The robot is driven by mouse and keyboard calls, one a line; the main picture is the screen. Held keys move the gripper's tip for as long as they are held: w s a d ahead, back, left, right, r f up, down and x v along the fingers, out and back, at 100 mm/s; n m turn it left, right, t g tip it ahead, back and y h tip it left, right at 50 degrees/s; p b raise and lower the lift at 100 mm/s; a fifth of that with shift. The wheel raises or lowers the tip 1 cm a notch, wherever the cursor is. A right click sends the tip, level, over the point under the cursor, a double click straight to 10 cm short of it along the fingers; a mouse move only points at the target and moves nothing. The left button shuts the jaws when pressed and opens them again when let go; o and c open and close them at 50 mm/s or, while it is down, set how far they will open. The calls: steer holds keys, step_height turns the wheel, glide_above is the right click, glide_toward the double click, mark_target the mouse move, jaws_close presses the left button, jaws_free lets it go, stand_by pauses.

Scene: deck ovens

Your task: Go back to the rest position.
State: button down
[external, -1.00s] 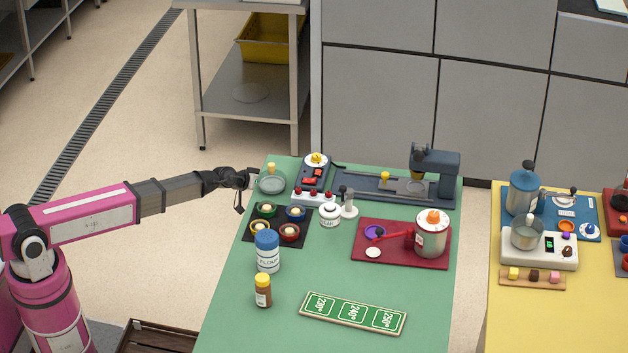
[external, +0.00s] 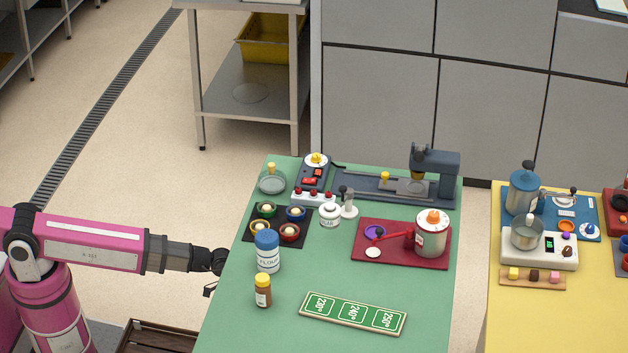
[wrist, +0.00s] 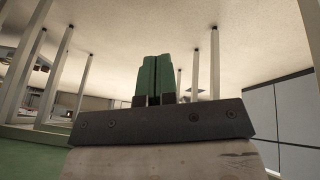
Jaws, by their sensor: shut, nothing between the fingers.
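My gripper (external: 209,290) hangs just off the left edge of the green table (external: 270,330), low and near the flour jar's side. It is shut with nothing in it. In the wrist view the two green fingers of my gripper (wrist: 153,78) stand pressed together. My pink and grey arm reaches right from its column at the lower left.
Nearest on the table are the blue-lidded flour jar (external: 267,255), a yellow-capped brown bottle (external: 263,292) and a black mat (external: 251,238) with several coloured cups. A slatted wooden thing (external: 160,338) lies below the arm. The floor (external: 130,180) behind the arm is clear.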

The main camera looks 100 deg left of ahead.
steer(key=s+d+f+m+g, duration=0.1)
steer(key=s+d+m+g, duration=0.1)
steer(key=s+d, duration=0.3)
steer(key=s+d+m+g, duration=0.2)
steer(key=s+d, duration=0.3)
steer(key=d, duration=0.8)
steer(key=shift+s+f+g+y, duration=0.3)
steer(key=shift+s+f, duration=0.05)
steer(key=shift+f, duration=0.05)
steer(key=shift+d, duration=0.1)
stand_by(0.6)
